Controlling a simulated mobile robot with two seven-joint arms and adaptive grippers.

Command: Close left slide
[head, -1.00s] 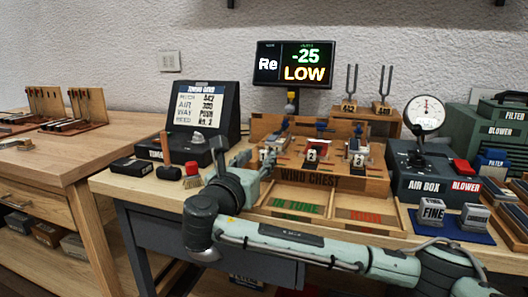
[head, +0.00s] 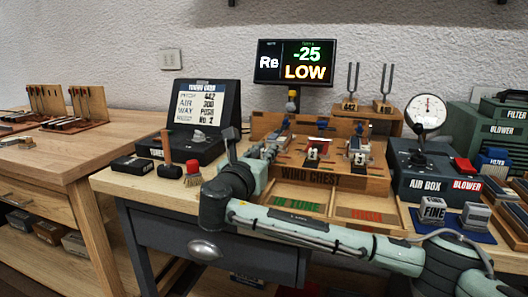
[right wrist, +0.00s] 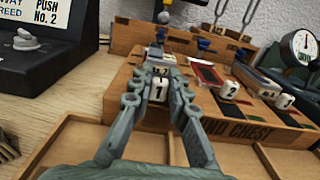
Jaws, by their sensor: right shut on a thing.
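The wooden wind chest (head: 310,179) stands on the bench with numbered white slide blocks along its front. The left slide's block, marked 1 (right wrist: 158,92), is between my right gripper's fingers (right wrist: 157,78) in the right wrist view. The gripper is shut on it. In the head view my right gripper (head: 264,150) is at the chest's left end and hides block 1. Block 2 (right wrist: 229,90) is to its right, with block 3 (right wrist: 284,101) beyond. My left gripper is not in view.
A display (head: 296,62) behind the chest reads -25 LOW. Compartments marked IN TUNE (head: 297,204) and HIGH (head: 366,215) lie in front. The air box (head: 425,185) with its gauge stands right. A brush (head: 193,176) and hammer (head: 167,150) are left of my arm.

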